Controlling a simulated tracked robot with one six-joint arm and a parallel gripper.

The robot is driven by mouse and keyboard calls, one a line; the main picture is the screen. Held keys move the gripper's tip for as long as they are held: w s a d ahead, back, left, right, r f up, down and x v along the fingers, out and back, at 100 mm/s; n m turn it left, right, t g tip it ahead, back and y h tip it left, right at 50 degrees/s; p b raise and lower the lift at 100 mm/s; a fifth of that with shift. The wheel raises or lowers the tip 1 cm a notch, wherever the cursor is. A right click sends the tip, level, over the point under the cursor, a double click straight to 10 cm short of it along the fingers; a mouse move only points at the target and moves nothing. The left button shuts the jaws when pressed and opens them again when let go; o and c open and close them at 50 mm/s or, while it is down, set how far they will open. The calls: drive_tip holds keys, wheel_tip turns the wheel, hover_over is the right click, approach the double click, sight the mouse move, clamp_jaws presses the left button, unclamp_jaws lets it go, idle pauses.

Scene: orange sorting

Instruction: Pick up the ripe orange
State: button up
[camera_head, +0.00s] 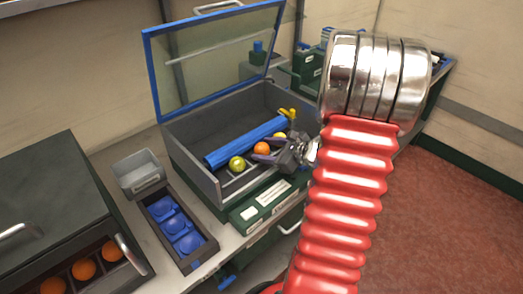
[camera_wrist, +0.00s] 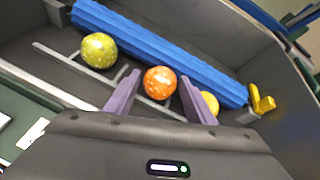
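The ripe orange (camera_head: 261,148) is a speckled orange ball in the grey open-lidded box (camera_head: 191,169). In the wrist view the orange (camera_wrist: 160,82) lies between and just beyond the tips of my gripper (camera_wrist: 160,88). The purple fingers are spread apart, one on each side of it, with nothing clamped. In the head view my gripper (camera_head: 267,152) reaches into the box from the right. A yellow-green ball (camera_wrist: 99,50) lies left of the orange, and a yellow ball (camera_wrist: 208,104) lies right of it, partly hidden by the right finger.
A blue ribbed roller (camera_wrist: 165,52) lies along the far side of the balls, with a yellow piece (camera_wrist: 261,100) at its right end. The blue-framed lid (camera_head: 215,55) stands open behind. Left are a small grey bin (camera_head: 140,178), a tray (camera_head: 207,250) and a cabinet holding oranges (camera_head: 83,269).

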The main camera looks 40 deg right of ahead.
sight(266, 149)
drive_tip(key=c, duration=0.8)
drive_tip(key=shift+o, duration=0.2)
drive_tip(key=shift+r, duration=0.15)
wheel_tip(266, 149, up, 10)
drive_tip(key=shift+f, duration=0.1)
drive_tip(key=shift+s, duration=0.1)
idle(0.8)
